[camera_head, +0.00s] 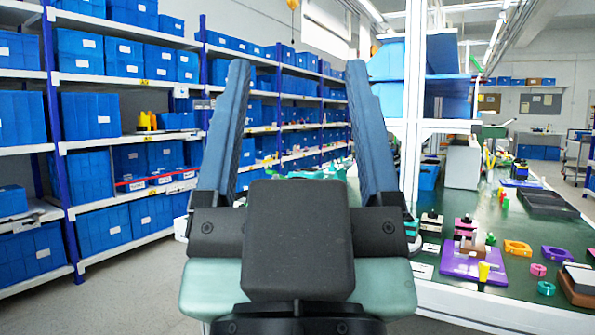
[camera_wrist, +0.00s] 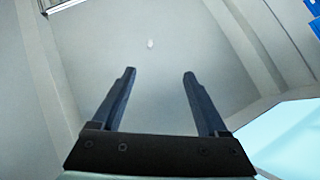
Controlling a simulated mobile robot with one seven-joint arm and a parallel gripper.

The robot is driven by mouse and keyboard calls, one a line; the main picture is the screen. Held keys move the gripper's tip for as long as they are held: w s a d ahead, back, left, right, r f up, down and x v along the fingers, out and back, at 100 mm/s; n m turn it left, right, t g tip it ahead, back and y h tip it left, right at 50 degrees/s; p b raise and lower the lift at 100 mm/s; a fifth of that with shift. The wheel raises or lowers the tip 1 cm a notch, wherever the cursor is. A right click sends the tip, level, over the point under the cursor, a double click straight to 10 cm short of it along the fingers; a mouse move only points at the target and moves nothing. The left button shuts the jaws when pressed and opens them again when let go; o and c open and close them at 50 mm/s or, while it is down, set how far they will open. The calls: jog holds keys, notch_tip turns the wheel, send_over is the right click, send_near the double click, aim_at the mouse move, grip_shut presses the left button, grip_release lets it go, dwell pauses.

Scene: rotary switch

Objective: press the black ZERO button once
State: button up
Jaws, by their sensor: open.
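My gripper (camera_head: 298,68) is in the middle of the head view, its two blue fingers standing wide apart with nothing between them. It also shows open and empty in the wrist view (camera_wrist: 159,73), against a plain grey surface. I cannot make out a black ZERO button or a rotary switch in either view. A green-topped workbench (camera_head: 512,210) stands to the right of my gripper and carries small coloured parts. The parts are too small to read any label on them. My gripper is apart from the bench and its parts.
Blue shelving (camera_head: 62,160) with many blue bins runs along the left. On the bench are a purple plate (camera_head: 462,268), a dark tray (camera_head: 550,204) and a white box (camera_head: 462,165). A white post (camera_head: 411,110) rises at the bench's left edge. Grey floor (camera_head: 130,285) is clear at lower left.

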grip_shut()
dwell(1.4)
